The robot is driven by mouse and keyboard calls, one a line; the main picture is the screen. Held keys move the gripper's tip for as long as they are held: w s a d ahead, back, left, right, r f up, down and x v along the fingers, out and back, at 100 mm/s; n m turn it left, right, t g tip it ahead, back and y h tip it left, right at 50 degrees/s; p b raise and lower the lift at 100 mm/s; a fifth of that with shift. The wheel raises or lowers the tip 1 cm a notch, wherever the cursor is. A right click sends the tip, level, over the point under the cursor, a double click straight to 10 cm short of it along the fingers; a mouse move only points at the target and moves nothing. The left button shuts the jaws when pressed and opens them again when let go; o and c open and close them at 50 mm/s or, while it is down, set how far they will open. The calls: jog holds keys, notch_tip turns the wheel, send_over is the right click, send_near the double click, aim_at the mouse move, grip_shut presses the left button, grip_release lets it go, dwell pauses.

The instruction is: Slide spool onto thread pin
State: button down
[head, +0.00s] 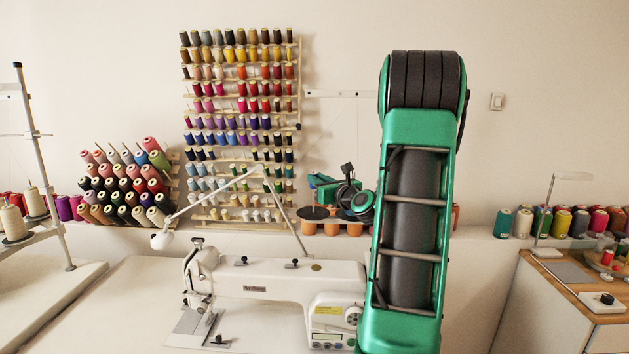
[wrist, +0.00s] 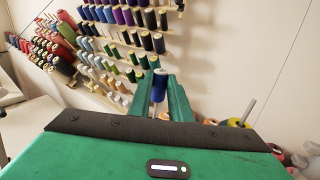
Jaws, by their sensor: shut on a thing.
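In the wrist view my gripper (wrist: 158,82) is shut on a blue spool (wrist: 159,93). The spool stands roughly upright between the two green fingers, with its pale top showing above them. Behind it is the wall rack of thread pins, which holds rows of coloured spools; its wooden side rail (head: 299,85) shows in the head view. In the head view my gripper (head: 318,183) is small, in front of the wall at the rack's lower right. The held spool is not clear there. I cannot tell which pin faces the spool or how far away it is.
A slanted spool stand (head: 172,180) is left of the rack. More spools (head: 561,222) line the ledge at right. The wall right of the rack is mostly bare.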

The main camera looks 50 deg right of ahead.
jog(key=shift+f, duration=2.05)
jog(key=shift+f, duration=0.1)
jog(key=shift+f, duration=0.4)
jog(key=shift+f, duration=0.1)
jog(key=shift+f, duration=1.15)
jog(key=shift+f, duration=0.2)
jog(key=c, duration=1.6)
grip_release()
jog(key=shift+o, duration=0.3)
jog(key=shift+s, duration=0.1)
